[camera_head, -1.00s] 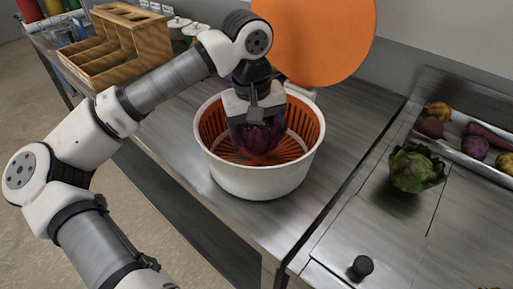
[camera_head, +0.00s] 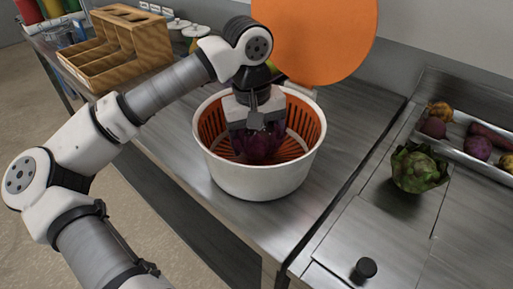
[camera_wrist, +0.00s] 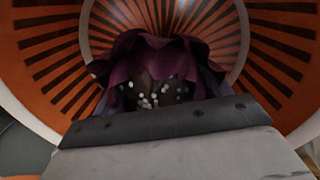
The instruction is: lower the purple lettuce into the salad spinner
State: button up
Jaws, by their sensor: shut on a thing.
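The purple lettuce (camera_head: 257,148) is dark purple with ruffled leaves and hangs upright below my gripper (camera_head: 256,124). My gripper is shut on it, and its fingers cover the top of the lettuce. The lettuce is inside the salad spinner (camera_head: 262,182), a white bowl with an orange slotted basket, and sits low between the basket walls. I cannot tell whether it touches the basket floor. In the wrist view the lettuce (camera_wrist: 160,62) shows just beyond my gripper, with the orange basket (camera_wrist: 60,72) around it.
An orange round lid (camera_head: 318,38) stands upright behind the spinner. A green artichoke-like vegetable (camera_head: 418,168) sits on the right counter, near a metal tray (camera_head: 458,150) of root vegetables. A wooden divided box (camera_head: 118,50) is at back left.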

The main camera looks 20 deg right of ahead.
jog(key=shift+f+b, duration=0.85)
jog(key=shift+f, duration=0.15)
dwell(0.4)
jog(key=o, duration=1.1)
jog(key=shift+r, duration=0.1)
jog(key=r, duration=0.9)
jog(key=a+r, duration=0.1)
jog(key=r, duration=0.3)
jog(key=shift+r, duration=0.35)
